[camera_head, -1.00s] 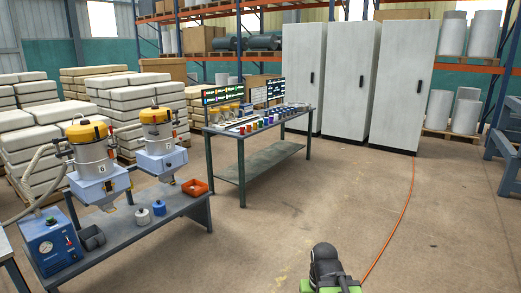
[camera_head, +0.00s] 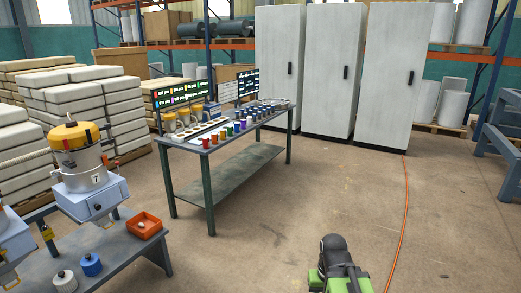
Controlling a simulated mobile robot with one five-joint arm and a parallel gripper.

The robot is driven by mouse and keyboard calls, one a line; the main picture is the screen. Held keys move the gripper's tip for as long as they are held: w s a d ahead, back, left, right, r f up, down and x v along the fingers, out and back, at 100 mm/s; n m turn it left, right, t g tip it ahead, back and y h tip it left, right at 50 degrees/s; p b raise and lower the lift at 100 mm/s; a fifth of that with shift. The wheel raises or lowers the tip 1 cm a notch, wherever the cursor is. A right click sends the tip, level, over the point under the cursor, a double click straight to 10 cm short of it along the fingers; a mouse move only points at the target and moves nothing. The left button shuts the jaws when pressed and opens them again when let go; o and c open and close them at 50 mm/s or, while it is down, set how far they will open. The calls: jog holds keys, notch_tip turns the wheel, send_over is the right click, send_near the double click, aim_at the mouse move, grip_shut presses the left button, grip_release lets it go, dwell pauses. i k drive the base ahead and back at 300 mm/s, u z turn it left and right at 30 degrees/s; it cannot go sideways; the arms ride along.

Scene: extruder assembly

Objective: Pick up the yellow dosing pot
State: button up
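I cannot clearly make out a yellow dosing pot in this row. Several larger containers with yellow-orange tops (camera_head: 184,117) stand behind, at the table's left end. Part of my own black and green arm shows at the bottom, well short of the table. My gripper's fingers do not show.
Tall white cabinets (camera_head: 330,70) stand behind. An orange cable (camera_head: 402,220) lies on the floor. The floor between is open.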

aim_at(223, 131)
jog(key=i, duration=2.3)
jog(key=u, duration=0.8)
jog(key=i, duration=2.05)
jog(key=u, duration=0.85)
jog(key=i, duration=1)
jog(key=u, duration=0.5)
